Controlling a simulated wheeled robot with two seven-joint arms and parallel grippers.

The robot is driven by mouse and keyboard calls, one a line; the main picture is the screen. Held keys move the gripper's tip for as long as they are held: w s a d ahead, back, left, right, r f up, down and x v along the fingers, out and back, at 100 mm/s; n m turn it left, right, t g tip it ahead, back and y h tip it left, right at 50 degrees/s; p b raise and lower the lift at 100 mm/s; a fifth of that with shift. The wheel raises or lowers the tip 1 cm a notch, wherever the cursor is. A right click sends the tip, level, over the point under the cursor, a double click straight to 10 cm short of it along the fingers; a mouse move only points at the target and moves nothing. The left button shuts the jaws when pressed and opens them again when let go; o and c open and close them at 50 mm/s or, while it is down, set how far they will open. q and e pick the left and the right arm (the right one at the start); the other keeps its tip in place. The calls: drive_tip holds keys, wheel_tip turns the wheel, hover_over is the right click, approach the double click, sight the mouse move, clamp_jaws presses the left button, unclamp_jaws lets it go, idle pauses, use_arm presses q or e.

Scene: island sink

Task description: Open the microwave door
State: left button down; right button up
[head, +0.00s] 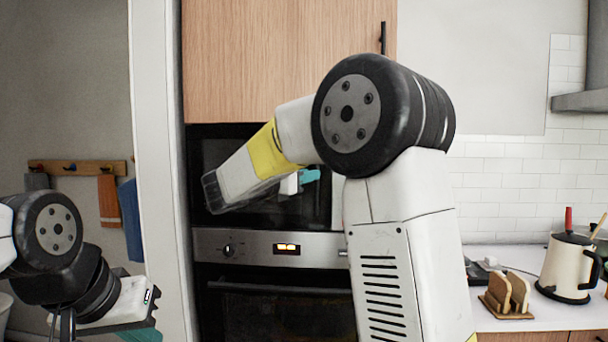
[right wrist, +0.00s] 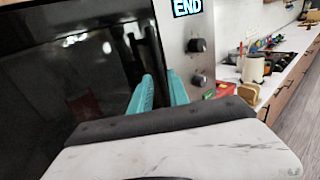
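The microwave (head: 225,150) is built into the tall cabinet above the oven. Its dark glass door (right wrist: 75,85) looks shut, and my right arm hides part of it in the head view. The dark upright door handle (right wrist: 150,45) stands at the door's right edge. My right gripper (right wrist: 160,76) is at the handle, its two teal fingers apart. The handle's lower part seems to lie between them, but I cannot tell whether they touch it. Teal also shows in the head view (head: 308,177). My left gripper (head: 140,332) is low at the left, mostly cut off.
The control panel (right wrist: 190,60), with knobs and a display reading END, is right of the door. The oven (head: 275,310) is below. A counter (head: 515,323) at right holds a kettle (head: 565,265) and toast rack (head: 507,295). A white wall edge (head: 160,200) stands left.

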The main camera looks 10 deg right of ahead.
drive_tip(key=shift+x, duration=2.2)
clamp_jaws()
